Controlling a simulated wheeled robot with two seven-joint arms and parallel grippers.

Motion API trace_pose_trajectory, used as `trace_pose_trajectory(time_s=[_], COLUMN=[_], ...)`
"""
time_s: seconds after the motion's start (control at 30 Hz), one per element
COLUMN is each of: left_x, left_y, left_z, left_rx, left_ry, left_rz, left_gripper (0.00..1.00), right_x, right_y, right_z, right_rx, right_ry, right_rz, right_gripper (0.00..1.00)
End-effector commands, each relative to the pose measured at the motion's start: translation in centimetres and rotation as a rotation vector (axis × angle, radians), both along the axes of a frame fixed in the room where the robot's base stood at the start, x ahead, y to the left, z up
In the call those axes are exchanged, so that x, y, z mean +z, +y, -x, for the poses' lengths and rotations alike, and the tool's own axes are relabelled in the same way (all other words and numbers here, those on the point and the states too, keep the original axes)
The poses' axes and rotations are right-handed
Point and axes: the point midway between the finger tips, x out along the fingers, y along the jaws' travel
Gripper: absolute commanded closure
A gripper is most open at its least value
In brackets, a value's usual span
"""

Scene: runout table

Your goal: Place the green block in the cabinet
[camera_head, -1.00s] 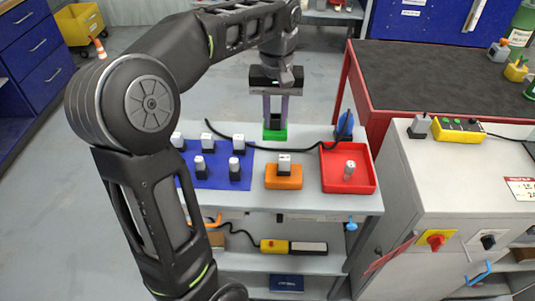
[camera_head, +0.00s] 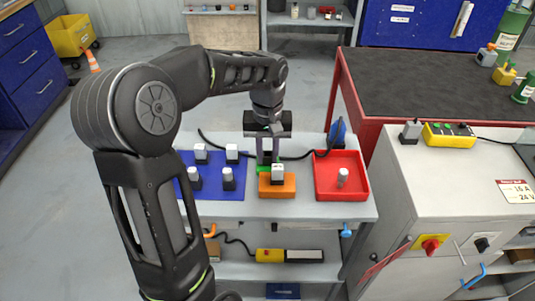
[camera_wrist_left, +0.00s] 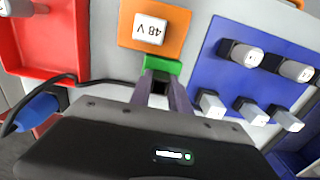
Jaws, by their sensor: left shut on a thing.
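In the left wrist view the green block (camera_wrist_left: 162,66) shows at the fingertips, with a dark part between the fingers. My left gripper (camera_wrist_left: 160,82) is shut on it. I cannot tell whether the block touches the table. A grey cabinet (camera_head: 455,185) with a red rotary switch stands at the right; other cabinets show, and I cannot tell which one the task means. My right gripper is not in view.
The orange block (camera_head: 286,190) carries a light plug labelled 48 V. A blue mat (camera_head: 212,186) with several plugs lies left of it, a red tray (camera_head: 356,186) with one plug right. A black cable crosses behind. A red-framed bench (camera_head: 440,85) stands behind right.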

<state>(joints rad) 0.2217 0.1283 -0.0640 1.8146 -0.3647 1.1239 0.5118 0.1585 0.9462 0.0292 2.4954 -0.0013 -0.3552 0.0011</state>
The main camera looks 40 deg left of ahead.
Motion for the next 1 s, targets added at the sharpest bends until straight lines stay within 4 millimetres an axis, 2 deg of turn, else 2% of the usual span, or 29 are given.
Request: trace_pose_trajectory(time_s=[0.4,0.43,0.67,1.0], left_x=[-0.70,-0.63,-0.58,-0.22], left_y=[0.01,0.01,0.01,0.02], left_z=[0.00,0.00,0.00,-0.01], left_rx=[0.000,0.000,0.000,0.000], left_ry=[-0.001,-0.001,0.000,-0.001], left_rz=[-0.001,-0.001,0.000,0.000], left_gripper=[1.00,0.76,0.57,0.56], right_x=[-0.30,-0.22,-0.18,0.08], right_y=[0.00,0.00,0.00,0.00], right_z=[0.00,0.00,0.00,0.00], right_rx=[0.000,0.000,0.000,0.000], right_ry=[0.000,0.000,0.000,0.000], right_rz=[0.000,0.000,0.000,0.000], right_gripper=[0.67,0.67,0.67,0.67])
